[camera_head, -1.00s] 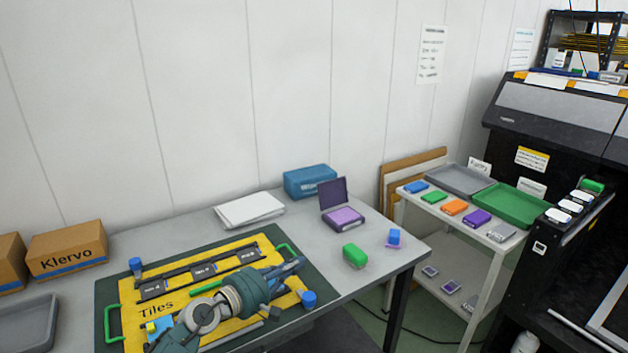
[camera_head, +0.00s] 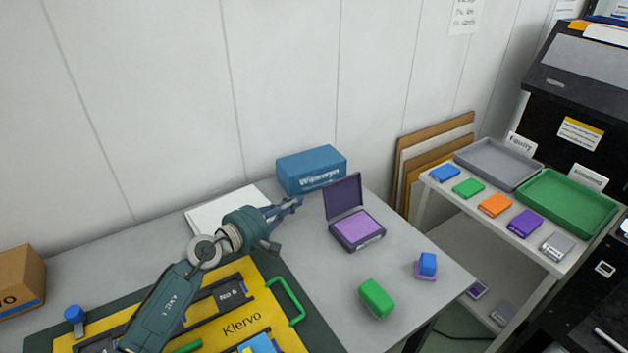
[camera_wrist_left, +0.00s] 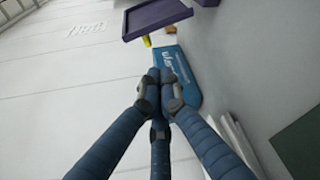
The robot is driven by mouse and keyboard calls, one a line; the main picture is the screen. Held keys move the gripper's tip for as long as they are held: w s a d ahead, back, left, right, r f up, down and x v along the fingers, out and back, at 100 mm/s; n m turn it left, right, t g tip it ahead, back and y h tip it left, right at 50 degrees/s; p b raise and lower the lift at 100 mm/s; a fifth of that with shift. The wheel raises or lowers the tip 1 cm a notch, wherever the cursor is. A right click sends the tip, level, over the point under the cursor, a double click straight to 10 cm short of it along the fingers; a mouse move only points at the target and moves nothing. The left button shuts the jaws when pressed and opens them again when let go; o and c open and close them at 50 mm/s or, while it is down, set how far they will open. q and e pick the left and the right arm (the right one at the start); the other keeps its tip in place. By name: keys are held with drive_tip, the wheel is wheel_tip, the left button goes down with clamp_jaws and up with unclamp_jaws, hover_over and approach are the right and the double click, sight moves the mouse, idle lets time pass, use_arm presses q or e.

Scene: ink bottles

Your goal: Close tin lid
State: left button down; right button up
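The purple ink-pad tin (camera_head: 356,230) sits on the grey table with its dark purple lid (camera_head: 343,197) standing up, open, along its back edge. The lilac pad inside is exposed. The lid also shows at the top of the left wrist view (camera_wrist_left: 158,18). My left gripper (camera_head: 294,204) is above the table, left of the lid and apart from it. Its blue fingers come together at the tips in the left wrist view (camera_wrist_left: 160,77), with nothing between them. My right gripper is in neither view.
A blue box (camera_head: 311,171) stands behind the tin. A white stack (camera_head: 222,207) lies behind my left arm. A green block (camera_head: 376,298) and a blue-handled stamp (camera_head: 427,265) stand nearer the front. A yellow tile board (camera_head: 240,300) lies at lower left.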

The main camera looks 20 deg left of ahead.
sight(339, 194)
use_arm(q)
drive_tip(key=shift+w+d, duration=0.15)
drive_tip(key=shift+w, duration=0.2)
drive_tip(key=x, duration=0.4)
drive_tip(key=shift+s+d+r+b, duration=0.1)
drive_tip(key=shift+d+r+b, duration=0.1)
drive_tip(key=shift+b, duration=0.1)
drive_tip(key=x, duration=0.2)
drive_tip(key=b+x, duration=0.1)
drive_tip(key=x, duration=0.1)
drive_tip(key=shift+a+f, duration=0.15)
drive_tip(key=shift+f, duration=0.1)
drive_tip(key=shift+w+d, duration=0.2)
drive_tip(key=shift+w, duration=0.3)
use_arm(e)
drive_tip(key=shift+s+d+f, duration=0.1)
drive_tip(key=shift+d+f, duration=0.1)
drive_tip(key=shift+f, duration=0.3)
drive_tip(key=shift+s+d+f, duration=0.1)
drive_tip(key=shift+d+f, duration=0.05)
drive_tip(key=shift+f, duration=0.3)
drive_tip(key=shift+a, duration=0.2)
